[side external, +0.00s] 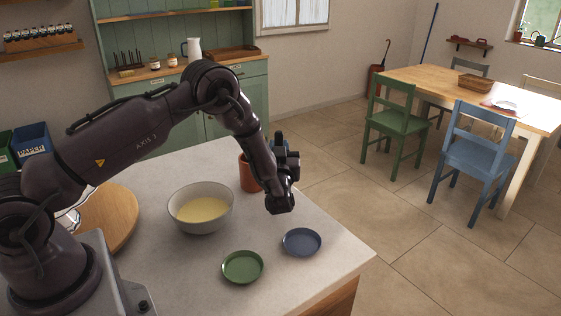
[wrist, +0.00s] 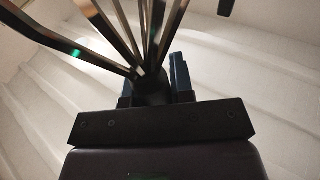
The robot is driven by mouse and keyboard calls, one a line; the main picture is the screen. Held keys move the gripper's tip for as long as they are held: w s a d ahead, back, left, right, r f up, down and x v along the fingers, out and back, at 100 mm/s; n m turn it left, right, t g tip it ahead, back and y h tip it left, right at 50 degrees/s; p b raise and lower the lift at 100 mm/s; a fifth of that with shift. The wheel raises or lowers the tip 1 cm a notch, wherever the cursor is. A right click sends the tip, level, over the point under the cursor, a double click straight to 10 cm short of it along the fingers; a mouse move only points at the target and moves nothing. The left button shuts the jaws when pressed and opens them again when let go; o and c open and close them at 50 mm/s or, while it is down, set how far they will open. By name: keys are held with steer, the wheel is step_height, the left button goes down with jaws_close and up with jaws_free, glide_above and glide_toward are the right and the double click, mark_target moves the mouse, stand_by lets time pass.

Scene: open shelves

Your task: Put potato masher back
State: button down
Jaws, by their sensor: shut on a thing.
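My gripper (side external: 280,145) is over the counter's right part, beside the terracotta crock (side external: 246,176), which is partly hidden by my arm. In the wrist view its fingers (wrist: 153,88) are closed around the dark neck of a metal tool with several flat shiny bars fanning out, which I take as the potato masher (wrist: 152,35). The bars extend past the top of the wrist view. In the side view the masher cannot be made out behind my arm.
A bowl with yellow contents (side external: 201,188) stands left of my wrist. A green plate (side external: 243,267) and a blue plate (side external: 302,242) lie near the front of the counter (side external: 330,270). A round wooden board (side external: 112,220) lies at left. A green dresser (side external: 250,97) stands behind.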

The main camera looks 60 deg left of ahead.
steer(key=shift+w+f, duration=0.2)
steer(key=shift+f, duration=0.75)
steer(key=shift+w+f, duration=0.15)
steer(key=shift+f, duration=0.8)
steer(key=c, duration=1)
jaws_free()
steer(key=shift+a+f, duration=0.1)
steer(key=shift+f, duration=0.05)
